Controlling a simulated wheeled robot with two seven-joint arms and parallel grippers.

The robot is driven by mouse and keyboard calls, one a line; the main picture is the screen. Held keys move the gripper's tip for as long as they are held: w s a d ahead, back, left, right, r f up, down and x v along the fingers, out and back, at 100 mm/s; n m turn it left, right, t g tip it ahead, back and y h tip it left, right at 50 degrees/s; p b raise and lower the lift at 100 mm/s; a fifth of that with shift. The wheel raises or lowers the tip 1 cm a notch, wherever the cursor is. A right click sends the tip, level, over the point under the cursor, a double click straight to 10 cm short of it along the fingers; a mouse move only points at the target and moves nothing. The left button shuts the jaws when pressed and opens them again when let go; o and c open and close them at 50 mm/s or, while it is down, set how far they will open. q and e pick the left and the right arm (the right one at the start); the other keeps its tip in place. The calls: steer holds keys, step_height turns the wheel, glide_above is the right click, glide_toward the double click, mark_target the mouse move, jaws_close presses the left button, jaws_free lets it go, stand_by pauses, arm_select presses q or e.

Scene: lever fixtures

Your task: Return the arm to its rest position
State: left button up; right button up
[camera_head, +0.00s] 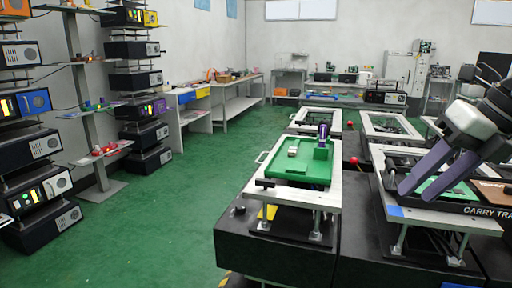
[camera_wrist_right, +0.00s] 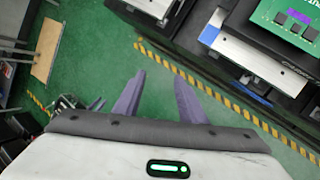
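My right gripper (camera_head: 420,191) is at the right side of the head view, above the near right fixture. Its two purple fingers point down and are spread apart. In the right wrist view the fingers of the right gripper (camera_wrist_right: 160,76) are apart with nothing between them, over green floor. My left gripper is in neither view. A green fixture plate (camera_head: 300,172) with an upright purple-topped lever (camera_head: 322,133) stands left of the right gripper, clear of it.
Black benches (camera_head: 270,243) carry several metal frames. A tray marked "CARRY TRA" (camera_head: 485,211) lies near the right gripper. Equipment racks (camera_head: 98,165) stand at the left. Green floor (camera_head: 165,225) between racks and benches is free. Yellow-black floor tape (camera_wrist_right: 232,106) shows in the wrist view.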

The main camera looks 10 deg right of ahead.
steer(key=w+a+f+m+t+y+p, duration=0.1)
steer(key=a+f+m+t+y, duration=0.3)
steer(key=f+m, duration=0.8)
steer(key=a+f+m+t+h, duration=0.15)
steer(key=f+m+t, duration=0.55)
steer(key=f, duration=0.9)
steer(key=s+a+f+m+g+h, duration=0.25)
steer(key=s+f+m, duration=0.2)
steer(key=f, duration=0.25)
steer(key=s+a+f+m+g+h, duration=0.1)
steer(key=s+a+f+m, duration=0.3)
steer(key=f+m, duration=0.15)
steer(key=s+a+f+m+g+p, duration=0.1)
steer(key=s+a+f+m+g, duration=0.2)
steer(key=s+a+f, duration=0.4)
steer(key=s+a, duration=0.1)
steer(key=a, duration=0.1)
steer(key=shift+s+a+f, duration=0.2)
steer(key=shift+s+a, duration=0.15)
steer(key=shift+a, duration=0.05)
